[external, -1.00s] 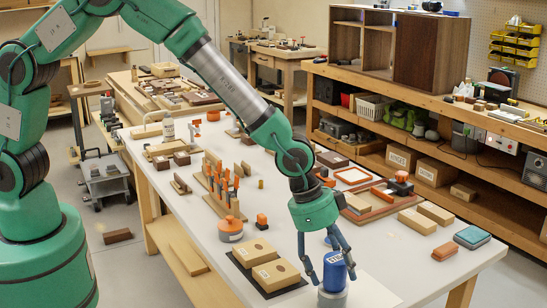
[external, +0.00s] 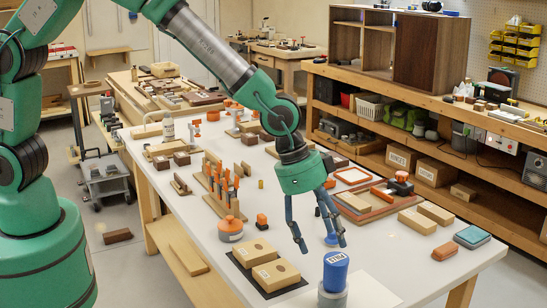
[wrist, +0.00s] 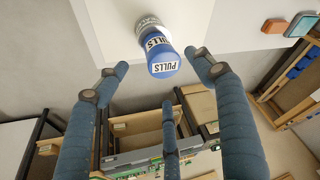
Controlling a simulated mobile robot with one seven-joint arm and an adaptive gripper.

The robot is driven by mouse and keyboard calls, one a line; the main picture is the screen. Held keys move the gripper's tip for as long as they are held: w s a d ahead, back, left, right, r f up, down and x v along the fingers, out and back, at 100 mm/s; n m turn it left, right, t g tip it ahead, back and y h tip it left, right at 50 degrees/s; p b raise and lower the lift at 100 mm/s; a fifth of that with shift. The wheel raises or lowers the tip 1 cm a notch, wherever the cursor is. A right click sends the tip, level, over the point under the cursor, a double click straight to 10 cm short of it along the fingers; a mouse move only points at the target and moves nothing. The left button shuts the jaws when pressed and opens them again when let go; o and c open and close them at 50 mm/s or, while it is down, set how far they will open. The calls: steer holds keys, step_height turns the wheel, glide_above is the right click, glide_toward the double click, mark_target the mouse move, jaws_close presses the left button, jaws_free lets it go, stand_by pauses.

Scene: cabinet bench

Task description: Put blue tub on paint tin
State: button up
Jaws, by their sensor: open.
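The blue tub (external: 336,270), a small cylinder with a white label reading PULLS, stands upright on the pale grey paint tin (external: 332,298) near the table's front edge. In the wrist view the blue tub (wrist: 160,58) shows against the tin (wrist: 147,26), touching it. My gripper (external: 322,247) is above and behind the tub in the external view, with its fingers spread and nothing between them. The fingers look clear of the tub. Part of the tin is hidden by the tub and the lower picture edge.
The tin stands on a pale board (external: 372,291). Two tan blocks (external: 276,274) lie on a dark mat to the left. An orange-topped jar (external: 230,229) is farther left. Bare tabletop (external: 395,262) lies to the right.

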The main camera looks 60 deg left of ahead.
steer(key=v, duration=0.3)
steer(key=shift+s+r, duration=0.1)
steer(key=shift+r, duration=0.1)
steer(key=shift+a, duration=0.1)
stand_by(0.4)
steer(key=s+a+r+n+t+y, duration=0.1)
steer(key=s+a+r+n, duration=0.15)
steer(key=a+r, duration=0.85)
steer(key=s+a+r+n, duration=0.2)
steer(key=s+a+r, duration=0.2)
steer(key=a+r, duration=0.7)
steer(key=s+a+r+n+t+y, duration=0.1)
steer(key=s+a+n, duration=0.4)
steer(key=s+a, duration=1.8)
steer(key=shift+a+r+t+y, duration=0.4)
steer(key=shift+a+r+y, duration=0.25)
steer(key=shift+r, duration=0.2)
